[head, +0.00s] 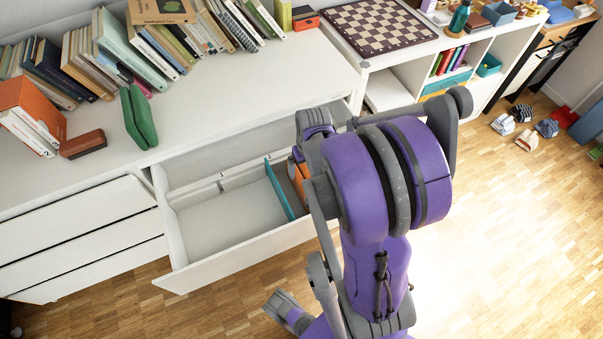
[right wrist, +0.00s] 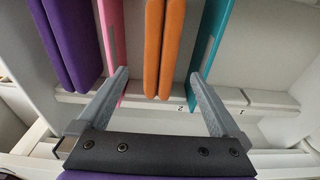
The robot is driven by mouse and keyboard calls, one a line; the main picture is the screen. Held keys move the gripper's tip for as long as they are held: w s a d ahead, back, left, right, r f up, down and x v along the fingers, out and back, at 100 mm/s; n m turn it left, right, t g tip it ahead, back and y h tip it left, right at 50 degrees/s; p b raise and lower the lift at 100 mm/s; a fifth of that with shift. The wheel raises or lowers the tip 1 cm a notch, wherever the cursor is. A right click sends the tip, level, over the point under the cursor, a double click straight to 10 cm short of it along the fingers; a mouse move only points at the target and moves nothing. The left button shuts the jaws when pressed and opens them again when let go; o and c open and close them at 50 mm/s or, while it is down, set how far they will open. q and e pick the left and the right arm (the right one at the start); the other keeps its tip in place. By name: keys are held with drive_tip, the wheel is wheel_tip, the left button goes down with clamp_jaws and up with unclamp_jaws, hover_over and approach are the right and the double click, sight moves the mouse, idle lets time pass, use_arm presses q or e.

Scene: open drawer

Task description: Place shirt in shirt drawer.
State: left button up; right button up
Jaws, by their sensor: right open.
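The white drawer (head: 235,256) stands open in the head view. A teal divider (head: 279,190) crosses it; the section left of it is empty. An orange folded cloth (head: 299,178) shows partly beside the divider, mostly hidden by my right arm. In the right wrist view, the orange cloth (right wrist: 165,45) stands on edge between a pink divider (right wrist: 112,45) and the teal divider (right wrist: 208,50). My right gripper (right wrist: 159,76) is open, with one finger on each side of the orange cloth. A grey part low in the head view looks like my left gripper (head: 284,305); its jaws are unclear.
Purple folded cloth (right wrist: 70,45) stands left of the pink divider. Small numbers mark the drawer ledge (right wrist: 240,97). A shelf with a chessboard (head: 380,25) stands at right.

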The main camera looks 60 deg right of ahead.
drive_tip(key=a+r+n+t, duration=0.2)
drive_tip(key=a+r+n, duration=0.1)
drive_tip(key=a, duration=0.9)
drive_tip(key=a+r+n+t, duration=0.1)
drive_tip(key=a+r+n, duration=0.2)
drive_tip(key=a, duration=1)
wheel_tip(320, 180, up, 2)
drive_tip(key=shift+s+a+r+t+y, duration=0.15)
drive_tip(key=shift+s+r+t+y, duration=0.05)
drive_tip(key=shift+s+t+y, duration=0.2)
